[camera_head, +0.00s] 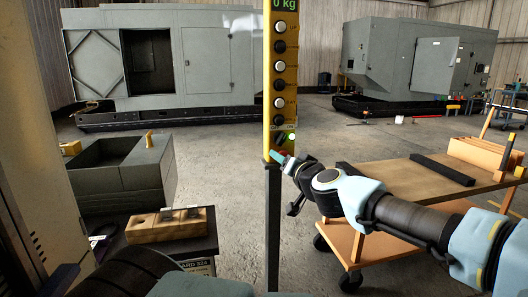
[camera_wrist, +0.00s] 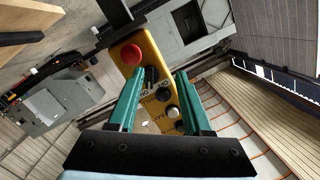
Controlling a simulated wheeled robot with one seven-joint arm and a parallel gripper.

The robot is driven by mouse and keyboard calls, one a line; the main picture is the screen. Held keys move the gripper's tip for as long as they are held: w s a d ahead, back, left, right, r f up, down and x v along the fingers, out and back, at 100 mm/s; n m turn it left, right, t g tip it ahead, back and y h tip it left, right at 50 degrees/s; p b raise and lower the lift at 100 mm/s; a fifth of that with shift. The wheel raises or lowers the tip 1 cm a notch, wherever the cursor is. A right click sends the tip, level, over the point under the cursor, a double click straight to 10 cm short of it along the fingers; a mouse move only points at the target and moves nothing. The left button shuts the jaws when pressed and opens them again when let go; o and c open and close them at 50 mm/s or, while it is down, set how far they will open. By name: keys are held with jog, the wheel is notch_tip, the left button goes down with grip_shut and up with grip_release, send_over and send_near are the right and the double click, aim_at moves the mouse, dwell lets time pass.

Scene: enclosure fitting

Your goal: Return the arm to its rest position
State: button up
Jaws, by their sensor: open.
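My gripper (camera_wrist: 166,80) has two green fingers, spread apart, in the wrist view. Between and beyond them is the yellow control box (camera_wrist: 150,68) with a red button, a dark selector and several black and white buttons. No object shows held between the fingers. In the head view my arm reaches in from the right. My gripper (camera_head: 276,157) is close to the lower end of the yellow control box (camera_head: 284,60), by its red button and a lit green lamp. I cannot tell whether the fingers touch the box.
The box stands on a grey post (camera_head: 273,225). A wooden-topped cart (camera_head: 405,178) with a black bar stands right, below my arm. A grey open bin (camera_head: 118,170) and a wooden block (camera_head: 170,225) on a dark stand are left.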

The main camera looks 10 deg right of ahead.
jog(key=w+a+f+n+g+y, duration=0.1)
jog(key=a+f+n+g+y, duration=0.2)
jog(key=a+f, duration=0.6)
jog(key=s+a+f+n+g+h, duration=0.1)
jog(key=s+a+f+g, duration=0.8)
jog(key=a+f+g, duration=0.15)
jog(key=s+r+h, duration=0.2)
jog(key=r+h, duration=0.1)
jog(key=r, duration=0.3)
jog(key=s+r+m+g+h+p, duration=0.1)
jog(key=s+r+h, duration=0.2)
jog(key=r, duration=0.3)
jog(key=shift+d+r, duration=0.15)
jog(key=shift+d, duration=0.1)
